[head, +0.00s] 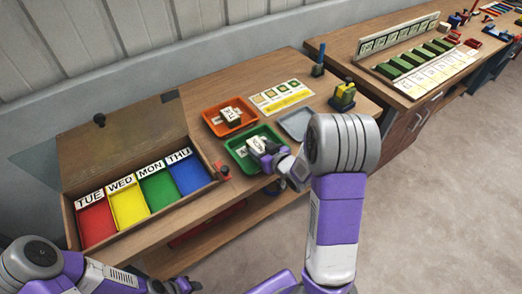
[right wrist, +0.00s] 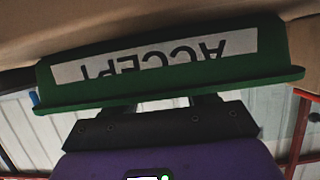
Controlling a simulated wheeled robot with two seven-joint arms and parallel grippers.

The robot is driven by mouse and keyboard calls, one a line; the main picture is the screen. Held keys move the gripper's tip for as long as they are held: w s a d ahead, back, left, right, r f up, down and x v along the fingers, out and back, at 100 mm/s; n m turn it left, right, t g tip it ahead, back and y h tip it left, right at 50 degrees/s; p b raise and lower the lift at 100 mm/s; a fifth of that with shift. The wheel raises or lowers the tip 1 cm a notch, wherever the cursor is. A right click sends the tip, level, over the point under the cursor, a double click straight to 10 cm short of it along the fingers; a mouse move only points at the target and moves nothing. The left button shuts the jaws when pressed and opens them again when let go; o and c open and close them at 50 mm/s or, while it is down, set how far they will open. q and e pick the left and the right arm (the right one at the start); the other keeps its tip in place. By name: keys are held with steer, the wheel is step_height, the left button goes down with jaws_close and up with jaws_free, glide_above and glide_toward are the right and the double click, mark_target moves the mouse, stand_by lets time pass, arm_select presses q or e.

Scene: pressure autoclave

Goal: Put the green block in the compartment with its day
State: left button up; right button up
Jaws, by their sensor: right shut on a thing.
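A lidded box with its lid up holds four compartments: red under TUE (head: 96,222), yellow under WED (head: 128,204), green under MON (head: 159,189) and blue under THU (head: 187,173). I cannot make out a loose green block. A green tray (head: 238,157) to the right of the box holds white-topped pieces (head: 257,145). My right gripper (head: 270,160) is at the tray's near right edge; in the right wrist view it is shut on the green wall (right wrist: 170,75) with an upside-down ACCEPT label. My left gripper (head: 176,286) is at the bottom left, its jaws unclear.
An orange tray (head: 209,115) with white-topped pieces and a grey tray (head: 295,124) stand on the table near the green one. A second bench with a rack (head: 400,42) is at the right.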

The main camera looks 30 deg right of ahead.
steer(key=shift+f, duration=0.15)
steer(key=o, duration=0.6)
steer(key=shift+b, duration=0.3)
steer(key=o, duration=0.5)
steer(key=shift+c, duration=0.2)
